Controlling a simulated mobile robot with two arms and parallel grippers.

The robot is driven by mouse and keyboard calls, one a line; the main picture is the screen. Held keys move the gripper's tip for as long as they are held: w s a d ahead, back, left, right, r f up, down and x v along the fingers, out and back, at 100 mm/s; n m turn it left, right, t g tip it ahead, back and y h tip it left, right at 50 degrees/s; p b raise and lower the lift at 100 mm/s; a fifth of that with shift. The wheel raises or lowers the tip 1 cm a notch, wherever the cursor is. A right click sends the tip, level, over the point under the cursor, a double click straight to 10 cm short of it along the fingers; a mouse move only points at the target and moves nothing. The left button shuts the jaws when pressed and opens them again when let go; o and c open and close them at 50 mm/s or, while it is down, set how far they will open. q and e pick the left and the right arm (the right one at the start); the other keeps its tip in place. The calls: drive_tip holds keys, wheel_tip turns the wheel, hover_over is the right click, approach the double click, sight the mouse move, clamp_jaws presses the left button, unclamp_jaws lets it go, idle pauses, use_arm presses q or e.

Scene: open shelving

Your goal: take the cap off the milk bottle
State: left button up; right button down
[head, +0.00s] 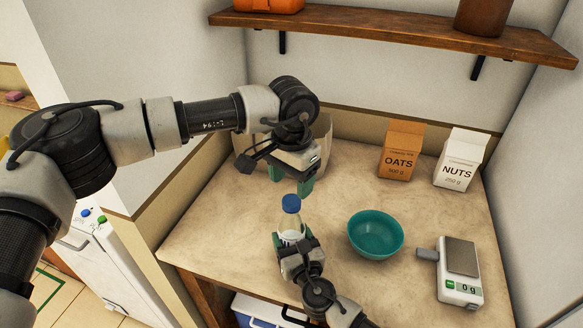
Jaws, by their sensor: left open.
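The milk bottle (291,228) stands upright near the front left of the counter, with a blue cap (291,203) on its top. My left gripper (291,187) is open and empty, with its green fingers pointing down just above and behind the cap, apart from it as far as I can see. My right gripper (292,240) comes from the front with its fingers on both sides of the bottle's body and looks shut on it. The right gripper hides the lower part of the bottle.
A teal bowl (375,235) stands right of the bottle. A kitchen scale (461,270) is at the front right. An oats box (401,150) and a nuts box (459,158) stand at the back. A pale container (322,130) is behind my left gripper. A wooden shelf (400,30) hangs above.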

sight(291, 200)
use_arm(q)
drive_tip(key=shift+f, duration=2.6)
drive_tip(key=c, duration=1)
drive_tip(key=shift+c, duration=0.2)
